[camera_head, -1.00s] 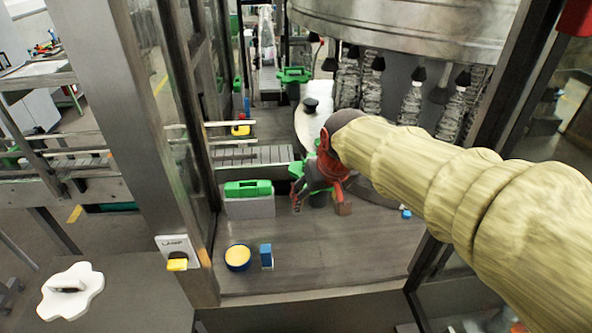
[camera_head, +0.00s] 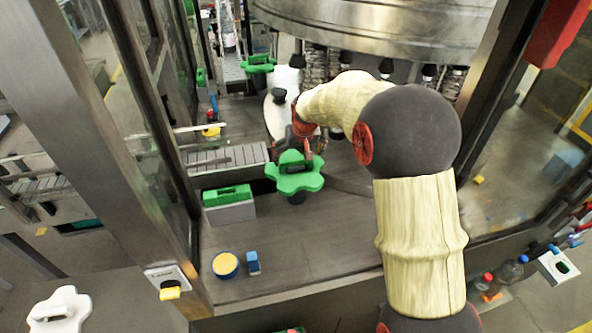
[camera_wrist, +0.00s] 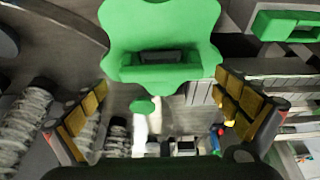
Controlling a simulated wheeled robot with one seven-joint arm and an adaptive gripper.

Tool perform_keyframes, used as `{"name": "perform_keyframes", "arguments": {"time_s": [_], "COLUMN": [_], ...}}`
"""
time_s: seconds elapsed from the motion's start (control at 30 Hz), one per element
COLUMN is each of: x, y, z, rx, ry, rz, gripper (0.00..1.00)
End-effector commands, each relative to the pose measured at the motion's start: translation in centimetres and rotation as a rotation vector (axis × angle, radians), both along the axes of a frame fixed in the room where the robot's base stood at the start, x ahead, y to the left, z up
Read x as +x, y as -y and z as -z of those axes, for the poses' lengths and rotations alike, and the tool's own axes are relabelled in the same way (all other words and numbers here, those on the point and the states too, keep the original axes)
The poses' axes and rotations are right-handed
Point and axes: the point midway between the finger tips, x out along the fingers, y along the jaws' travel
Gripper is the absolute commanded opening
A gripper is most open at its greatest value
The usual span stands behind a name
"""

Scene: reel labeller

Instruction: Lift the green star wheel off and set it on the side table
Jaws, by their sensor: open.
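The green star wheel (camera_head: 296,183) sits flat on its dark post above the machine deck, in front of the bottle carousel. A raised handle with a dark slot crosses its middle; the wheel also fills the top middle of the wrist view (camera_wrist: 160,28). My gripper (camera_head: 305,146) is at the wheel's far side in the head view. In the wrist view my gripper (camera_wrist: 161,83) has its yellow-padded fingers wide apart, with nothing between them and the handle just beyond. Contact cannot be told. The side table (camera_head: 112,300) is at the lower left.
A white lobed part (camera_head: 60,312) lies on the side table. A machine post (camera_head: 100,130) stands between that table and the deck. A green block on a grey box (camera_head: 228,205), a yellow-topped round tin (camera_head: 225,264) and a blue block (camera_head: 253,263) are on the deck.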

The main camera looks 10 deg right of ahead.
Motion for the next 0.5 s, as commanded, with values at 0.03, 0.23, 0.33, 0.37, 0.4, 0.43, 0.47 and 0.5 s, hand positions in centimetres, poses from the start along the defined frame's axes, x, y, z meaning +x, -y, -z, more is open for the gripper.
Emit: {"name": "perform_keyframes", "arguments": {"time_s": [0.03, 0.23, 0.33, 0.37, 0.4, 0.43, 0.47, 0.5], "x": [0.3, 1.5, 1.9, 1.9, 2.0, 2.0, 2.0, 2.0], "y": [-0.1, -0.2, -0.2, -0.2, -0.2, -0.2, -0.2, -0.2], "z": [0.6, 3.1, 3.8, 3.9, 4.0, 4.0, 4.0, 4.0], "rx": [0.000, 0.000, 0.000, 0.000, 0.000, 0.000, 0.000, 0.000], "ry": [-0.002, -0.002, 0.000, 0.001, 0.001, 0.002, 0.002, 0.002], "rz": [0.000, 0.000, 0.000, 0.000, 0.000, 0.000, 0.000, 0.000], "gripper": [1.00, 1.00, 1.00, 1.00, 1.00, 1.00, 1.00, 1.00]}}
